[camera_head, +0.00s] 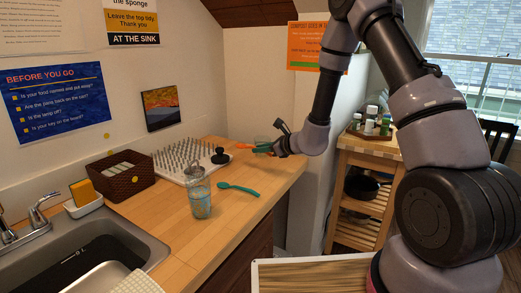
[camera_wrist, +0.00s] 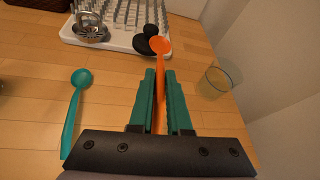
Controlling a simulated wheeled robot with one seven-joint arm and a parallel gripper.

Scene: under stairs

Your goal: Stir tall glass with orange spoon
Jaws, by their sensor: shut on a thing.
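My gripper (camera_wrist: 160,105) has teal fingers shut on the orange spoon (camera_wrist: 161,47), whose bowl points forward, away from my wrist. In the head view my gripper (camera_head: 265,149) is above the far right part of the counter, with the orange spoon (camera_head: 244,146) sticking out to the left. The tall glass (camera_head: 201,200) stands upright on the counter near the sink, left of and nearer than my gripper.
A teal spoon (camera_head: 239,189) lies right of the tall glass. A short glass (camera_wrist: 215,82) stands near the wall. A brown basket (camera_head: 122,183) and the sink (camera_head: 75,265) are left.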

